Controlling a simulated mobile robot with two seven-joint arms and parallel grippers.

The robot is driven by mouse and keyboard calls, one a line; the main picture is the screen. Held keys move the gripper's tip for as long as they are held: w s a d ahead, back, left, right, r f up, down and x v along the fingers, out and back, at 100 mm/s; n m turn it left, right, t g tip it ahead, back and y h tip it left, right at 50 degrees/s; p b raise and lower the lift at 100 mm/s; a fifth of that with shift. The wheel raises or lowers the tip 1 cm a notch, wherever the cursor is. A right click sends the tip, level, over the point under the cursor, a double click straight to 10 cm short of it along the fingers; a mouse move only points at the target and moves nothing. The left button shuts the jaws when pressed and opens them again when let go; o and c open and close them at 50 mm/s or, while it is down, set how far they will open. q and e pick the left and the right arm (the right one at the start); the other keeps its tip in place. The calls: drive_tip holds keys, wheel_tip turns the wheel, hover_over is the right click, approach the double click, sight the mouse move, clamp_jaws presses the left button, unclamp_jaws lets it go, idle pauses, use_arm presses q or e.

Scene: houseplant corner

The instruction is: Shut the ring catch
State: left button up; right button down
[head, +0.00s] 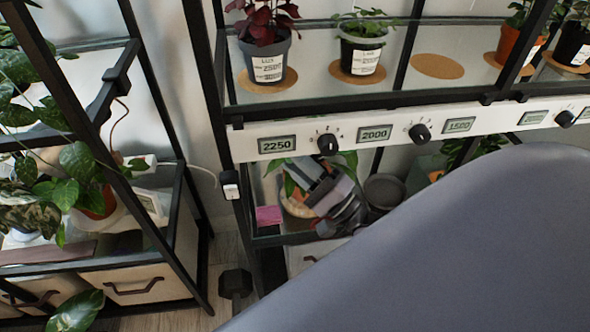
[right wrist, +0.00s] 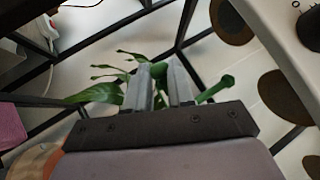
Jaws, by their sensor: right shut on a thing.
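My right gripper (right wrist: 159,72) is shut on a small green piece (right wrist: 159,88) among the leaves, seen between its two grey fingers in the right wrist view. The piece appears to be the ring catch, but the fingers hide most of it. A green bar with a rounded end (right wrist: 216,88) sticks out to the right of the fingers; I cannot tell whether it belongs to the catch. A leafy plant (right wrist: 98,94) spreads behind the fingers. In the head view the right gripper (head: 318,176) is at this plant, on the shelf below the dial strip. My left gripper is out of view.
The white dial strip (head: 362,134) runs just above the gripper. A pink block (head: 268,215) and a grey pot (head: 384,191) stand on either side. Dark shelf posts (head: 207,95) frame the space. Potted plants (head: 266,52) stand on the upper shelf.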

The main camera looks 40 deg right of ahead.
drive_tip(key=shift+d+y, duration=0.1)
drive_tip(key=shift+y, duration=0.3)
drive_tip(key=c, duration=1)
unclamp_jaws()
drive_tip(key=shift+o, duration=0.2)
drive_tip(key=v, duration=0.7)
drive_tip(key=shift+b, duration=0.3)
drive_tip(key=shift+s, duration=0.1)
drive_tip(key=shift+c, duration=0.3)
